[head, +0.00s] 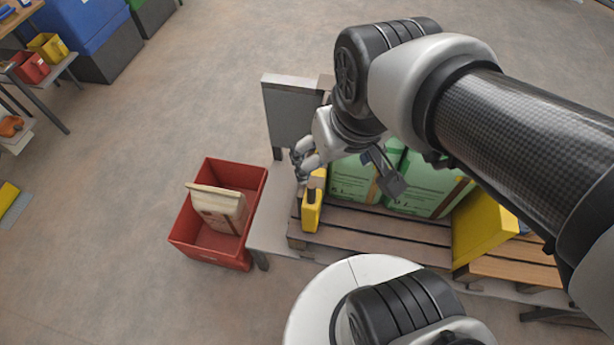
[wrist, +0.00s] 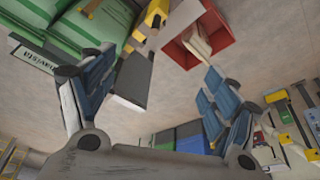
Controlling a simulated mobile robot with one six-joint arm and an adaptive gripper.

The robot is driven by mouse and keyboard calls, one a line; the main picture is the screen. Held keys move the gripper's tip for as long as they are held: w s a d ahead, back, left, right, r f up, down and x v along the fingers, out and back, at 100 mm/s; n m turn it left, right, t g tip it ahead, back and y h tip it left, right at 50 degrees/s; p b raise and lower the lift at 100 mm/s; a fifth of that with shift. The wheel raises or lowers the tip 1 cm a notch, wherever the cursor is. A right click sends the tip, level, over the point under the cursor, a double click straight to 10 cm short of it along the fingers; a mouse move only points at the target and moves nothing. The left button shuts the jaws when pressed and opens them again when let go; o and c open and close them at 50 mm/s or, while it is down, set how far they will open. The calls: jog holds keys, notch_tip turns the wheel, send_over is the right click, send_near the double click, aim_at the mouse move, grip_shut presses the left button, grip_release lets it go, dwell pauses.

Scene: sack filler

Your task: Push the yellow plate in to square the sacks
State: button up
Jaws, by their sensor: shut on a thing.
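A large yellow plate (head: 480,230) stands at the right end of the slatted pallet, close beside the green sacks. The green sacks (head: 425,185) sit on the pallet, partly hidden behind my arm, and also show in the wrist view (wrist: 60,35). A smaller yellow piece (head: 312,212) stands at the pallet's left end.
The grey panel (head: 290,115) stands upright at the table's left side. A red crate (head: 190,245) with a pale sack (head: 222,208) in it is on the floor at left. The pallet (head: 370,230) has bare slats in front.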

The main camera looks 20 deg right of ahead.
aim_at(312, 189)
jog(key=w+f, duration=0.2)
jog(key=w, duration=0.1)
jog(key=w+f+g+p, duration=0.1)
jog(key=w+f, duration=0.1)
jog(key=w, duration=0.1)
jog(key=w+f+g+p, duration=0.1)
jog(key=w+f, duration=0.1)
jog(key=w, duration=0.1)
jog(key=shift+w+d+f, duration=0.15)
jog(key=shift+d, duration=0.15)
jog(key=c, duration=0.5)
jog(key=shift+n+g, duration=0.3)
jog(key=shift+g, duration=0.6)
jog(key=w+f, duration=0.1)
jog(key=f, duration=0.2)
jog(key=w+f+p, duration=0.1)
jog(key=w+f, duration=0.1)
jog(key=f, duration=0.1)
jog(key=w+f+p, duration=0.1)
jog(key=f, duration=0.3)
jog(key=shift+w+d, duration=0.2)
jog(key=shift+d, duration=0.1)
jog(key=shift+c, duration=1.3)
notch_tip(312, 189, down, 18)
jog(key=b, duration=0.3)
jog(key=shift+c, duration=0.5)
grip_shut()
